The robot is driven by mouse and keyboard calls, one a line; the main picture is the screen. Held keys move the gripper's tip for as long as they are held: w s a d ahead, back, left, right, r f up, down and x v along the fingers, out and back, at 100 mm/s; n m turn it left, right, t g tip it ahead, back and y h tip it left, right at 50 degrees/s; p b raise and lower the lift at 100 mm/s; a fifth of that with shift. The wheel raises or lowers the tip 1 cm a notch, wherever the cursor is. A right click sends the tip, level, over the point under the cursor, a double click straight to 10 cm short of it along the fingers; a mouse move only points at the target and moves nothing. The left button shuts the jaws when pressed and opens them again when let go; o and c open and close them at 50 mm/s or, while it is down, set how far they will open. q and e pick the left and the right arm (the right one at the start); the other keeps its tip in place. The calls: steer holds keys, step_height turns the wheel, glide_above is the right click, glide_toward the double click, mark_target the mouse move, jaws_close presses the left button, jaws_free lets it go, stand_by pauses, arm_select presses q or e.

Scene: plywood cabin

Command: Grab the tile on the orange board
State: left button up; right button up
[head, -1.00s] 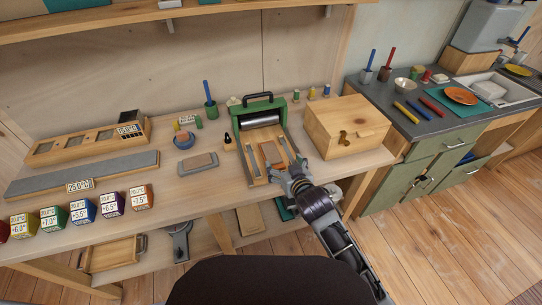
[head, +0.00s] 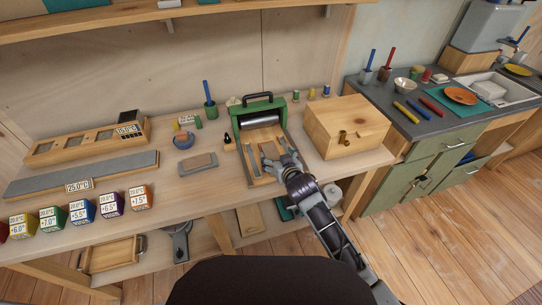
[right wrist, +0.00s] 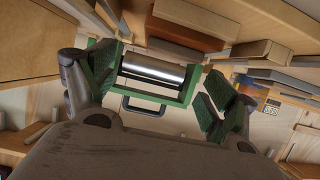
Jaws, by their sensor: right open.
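In the right wrist view a rust-brown strip (right wrist: 185,30), which looks like the same piece, shows above the roller. My right gripper (head: 281,158) is open, above the right side of the press bed, close to the tile. Its green-padded fingers (right wrist: 158,85) stand apart with nothing held between them. My left gripper is in neither view.
The green press (head: 243,115) with its silver roller stands behind the tile. A wooden box (head: 335,142) stands close on the right. The bench front left of the press is fairly clear.

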steer(key=shift+w+a+f, duration=0.15)
steer(key=shift+w+f, duration=0.05)
steer(key=shift+w, duration=0.3)
